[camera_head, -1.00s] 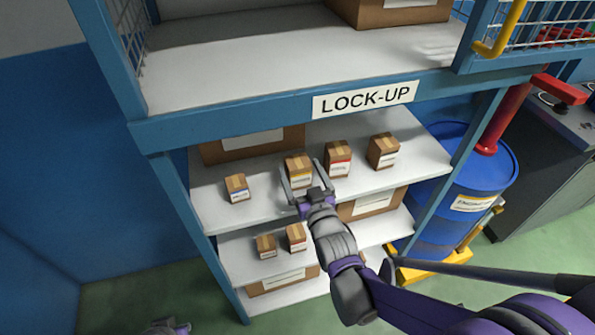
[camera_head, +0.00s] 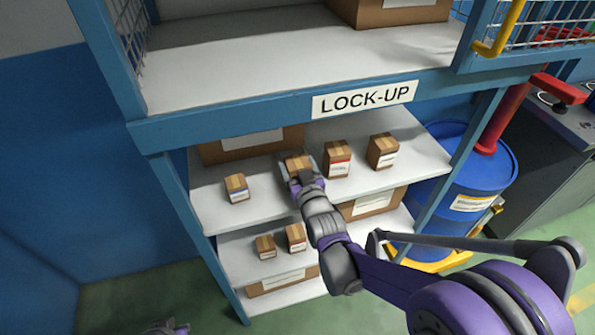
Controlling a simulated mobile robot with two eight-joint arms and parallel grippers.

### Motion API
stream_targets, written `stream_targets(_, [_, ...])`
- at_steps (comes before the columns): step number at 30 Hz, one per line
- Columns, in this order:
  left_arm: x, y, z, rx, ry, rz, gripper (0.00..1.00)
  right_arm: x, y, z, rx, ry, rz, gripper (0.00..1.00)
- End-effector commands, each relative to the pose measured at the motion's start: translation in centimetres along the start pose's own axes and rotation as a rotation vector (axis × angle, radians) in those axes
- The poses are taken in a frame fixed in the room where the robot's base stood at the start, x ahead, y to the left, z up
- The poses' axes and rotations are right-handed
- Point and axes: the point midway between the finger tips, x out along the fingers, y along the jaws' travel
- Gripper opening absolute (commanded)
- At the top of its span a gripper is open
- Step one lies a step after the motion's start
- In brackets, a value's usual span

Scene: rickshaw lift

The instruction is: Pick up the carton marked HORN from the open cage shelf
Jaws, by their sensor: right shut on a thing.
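Several small brown cartons stand on the middle shelf (camera_head: 220,207) under the LOCK-UP sign. My right gripper (camera_head: 299,168) reaches in from the lower right and is shut on the second carton from the left (camera_head: 298,160). The gripper covers most of that carton's front; a yellow-banded label showed there earlier. The word HORN is too small to read on any carton. A blue-labelled carton (camera_head: 236,187) stands to its left, and a red-labelled carton (camera_head: 338,159) stands close on its right. A grey and purple part of my left arm (camera_head: 165,328) shows at the bottom edge, its jaws unclear.
A white-labelled carton (camera_head: 383,151) stands farther right. Two small cartons (camera_head: 265,246) (camera_head: 296,238) sit on the shelf below. The blue beam with the LOCK-UP sign (camera_head: 364,99) hangs above. A blue drum (camera_head: 465,190) stands right of the rack.

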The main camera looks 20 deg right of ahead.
Motion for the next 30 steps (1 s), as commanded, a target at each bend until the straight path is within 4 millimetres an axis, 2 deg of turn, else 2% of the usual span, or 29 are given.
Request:
stream_targets(1, [0.0,0.0,0.0,0.0,0.0,0.0,0.0,0.0,0.0,0.0,0.0,0.0,0.0,0.35])
stream_targets(7, [0.0,0.0,0.0,0.0,0.0,0.0,0.0,0.0,0.0,0.0,0.0,0.0,0.0,0.0])
stream_targets(15, [0.0,0.0,0.0,0.0,0.0,0.0,0.0,-0.1,0.0,-0.1,0.0,0.001,0.0,0.0])
stream_targets(20, [-0.2,0.0,-0.1,0.0,0.001,0.0,0.0,-0.4,0.0,-0.8,0.0,0.001,0.0,0.0])
stream_targets(30, [-1.5,0.0,-0.8,0.0,0.005,0.0,0.0,-0.5,0.0,-5.7,0.001,0.001,0.0,0.0])
